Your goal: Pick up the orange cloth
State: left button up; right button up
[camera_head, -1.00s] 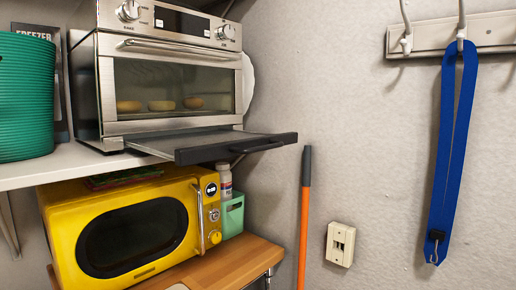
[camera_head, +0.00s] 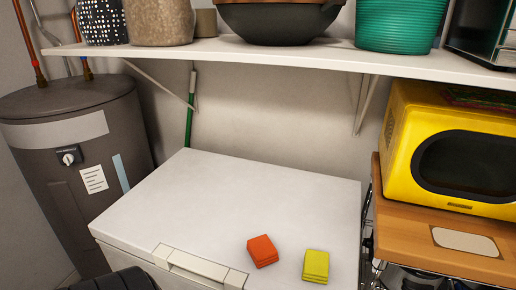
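The orange cloth (camera_head: 262,251) is a small folded stack lying flat on top of the white chest freezer (camera_head: 235,200), near its front edge. A yellow folded cloth (camera_head: 316,266) lies just to its right, with a small gap between them. Neither of my grippers can be seen in the head view.
A white shelf (camera_head: 300,56) with pots and a green basket (camera_head: 396,24) runs above the freezer. A grey water heater (camera_head: 75,150) stands at left. At right, a yellow microwave (camera_head: 455,150) sits on a wooden cart (camera_head: 400,235). Most of the freezer top is clear.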

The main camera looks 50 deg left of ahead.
aim_at(262, 252)
jog(key=u, duration=1.45)
